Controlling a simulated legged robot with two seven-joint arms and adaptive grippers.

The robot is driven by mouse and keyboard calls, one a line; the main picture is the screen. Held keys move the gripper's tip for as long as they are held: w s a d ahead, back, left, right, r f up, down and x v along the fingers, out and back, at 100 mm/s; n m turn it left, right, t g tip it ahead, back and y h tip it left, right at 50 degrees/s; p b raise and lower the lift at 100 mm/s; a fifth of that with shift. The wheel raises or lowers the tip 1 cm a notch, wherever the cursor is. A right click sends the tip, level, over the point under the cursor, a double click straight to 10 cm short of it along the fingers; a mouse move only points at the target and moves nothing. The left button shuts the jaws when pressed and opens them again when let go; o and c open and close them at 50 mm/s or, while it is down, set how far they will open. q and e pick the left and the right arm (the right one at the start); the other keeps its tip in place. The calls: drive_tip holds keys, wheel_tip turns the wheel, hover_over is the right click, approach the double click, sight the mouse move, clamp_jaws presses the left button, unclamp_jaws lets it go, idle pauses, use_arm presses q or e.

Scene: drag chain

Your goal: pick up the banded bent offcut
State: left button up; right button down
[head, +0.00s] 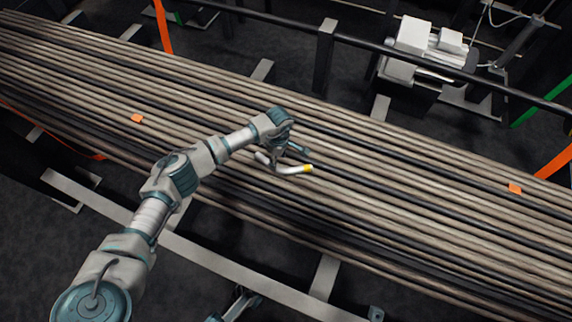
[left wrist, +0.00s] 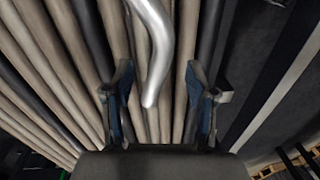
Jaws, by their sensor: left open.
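The banded bent offcut (head: 290,170) is a short silver bent tube with a yellow band at its right end. It lies on top of the long bars in the head view. In the left wrist view the silver offcut (left wrist: 159,45) runs down from the top edge, its plain end between the fingers; the band is out of that view. My left gripper (head: 284,153) is above the offcut, open, with a finger on each side in the wrist view (left wrist: 159,88). No grip on it shows. What looks like part of my right gripper (head: 238,303) shows at the bottom edge, cut off.
Long brown and black bars (head: 420,190) lie side by side on cross beams. Small orange tags (head: 515,188) sit on them. A dark post (head: 324,55) stands behind, with a white machine unit (head: 415,45) at the back right. The bars around the offcut are clear.

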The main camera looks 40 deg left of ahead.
use_arm(q)
drive_tip(key=f, duration=0.1)
drive_tip(key=f+b, duration=0.1)
drive_tip(key=f, duration=0.1)
drive_tip(key=f+b, duration=0.1)
drive_tip(key=f, duration=0.1)
drive_tip(key=shift+s+d+f, duration=0.2)
drive_tip(key=shift+s+d, duration=0.05)
drive_tip(key=shift+s, duration=0.1)
drive_tip(key=shift+a+r, duration=0.1)
drive_tip(key=shift+r, duration=0.1)
clamp_jaws()
